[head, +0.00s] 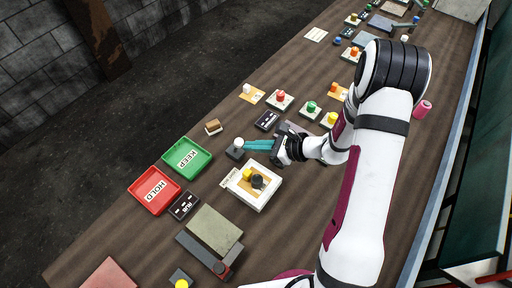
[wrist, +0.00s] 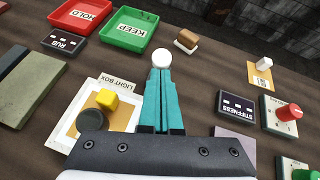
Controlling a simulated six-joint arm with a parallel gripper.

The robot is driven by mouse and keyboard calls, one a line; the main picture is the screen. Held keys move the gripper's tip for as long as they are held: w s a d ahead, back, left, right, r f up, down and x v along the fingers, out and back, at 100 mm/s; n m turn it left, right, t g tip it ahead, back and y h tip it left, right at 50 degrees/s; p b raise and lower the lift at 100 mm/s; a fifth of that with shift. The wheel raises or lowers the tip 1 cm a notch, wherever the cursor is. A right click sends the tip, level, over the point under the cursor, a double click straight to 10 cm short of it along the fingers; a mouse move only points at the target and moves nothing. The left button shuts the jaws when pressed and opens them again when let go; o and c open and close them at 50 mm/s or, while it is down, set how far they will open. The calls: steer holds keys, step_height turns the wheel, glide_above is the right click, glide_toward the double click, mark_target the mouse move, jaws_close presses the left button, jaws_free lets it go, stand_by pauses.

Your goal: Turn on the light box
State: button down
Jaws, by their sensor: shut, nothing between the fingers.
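The light box (head: 249,201) is a white box with a tan panel, labelled LIGHT BOX in the wrist view (wrist: 66,130). A yellow block (head: 257,181) and a dark round piece lie on its top. Beside it stands a white ball knob (head: 239,142) on a grey base, also in the wrist view (wrist: 161,59). My gripper (head: 247,145) has its teal fingers together and empty. Its tips (wrist: 161,80) are at the knob; I cannot tell whether they touch. The fingers hide the knob's base in the wrist view.
A green KEEP tray (head: 205,154) and a red HOLD tray (head: 135,190) lie left of the light box. A brown block (head: 213,126) is behind the knob. Black label plates and several coloured knobs line the table. Bare wood surrounds the knob's left side.

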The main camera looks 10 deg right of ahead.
mark_target(240, 140)
steer(key=w+a+r+g+h, duration=0.1)
steer(key=w+g+h, duration=0.1)
steer(key=shift+a+r+h, duration=0.3)
steer(key=shift+a+r, duration=0.05)
steer(key=shift+a, duration=0.05)
steer(key=shift+w+a+r, duration=0.15)
steer(key=shift+w+a, duration=0.45)
steer(key=shift+w+a+r, duration=0.15)
steer(key=shift+w+a, duration=0.4)
steer(key=shift+a, duration=0.05)
steer(key=w+r+v, duration=0.1)
steer(key=v, duration=1.2)
steer(key=shift+w+a+r, duration=0.15)
steer(key=shift+w+a, duration=0.1)
steer(key=shift+a, duration=0.05)
